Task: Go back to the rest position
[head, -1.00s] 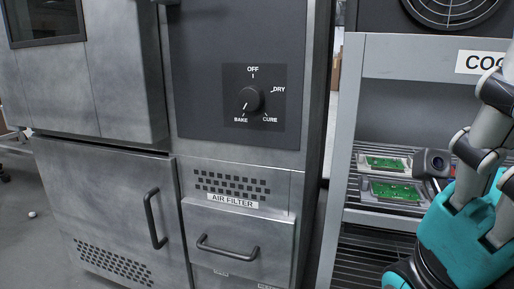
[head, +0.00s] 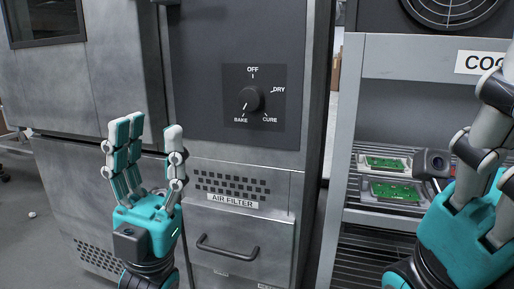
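My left gripper (head: 150,150) is in the lower left of the head view, pointing up. Its fingers are spread apart and nothing is between them. It is in front of the grey oven cabinet (head: 75,95). My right gripper (head: 490,120) is at the right edge, in front of the cooling rack (head: 400,55). Its fingertips run partly out of the picture, and I cannot tell whether it is open or shut. I see nothing held in its visible part.
A knob (head: 251,99) on the dark panel points toward BAKE. Below it is the air filter drawer (head: 265,222) with a handle. Two green circuit boards in trays (head: 385,163) (head: 393,192) lie on the rack shelf. A small pale ball (head: 32,214) lies on the floor at left.

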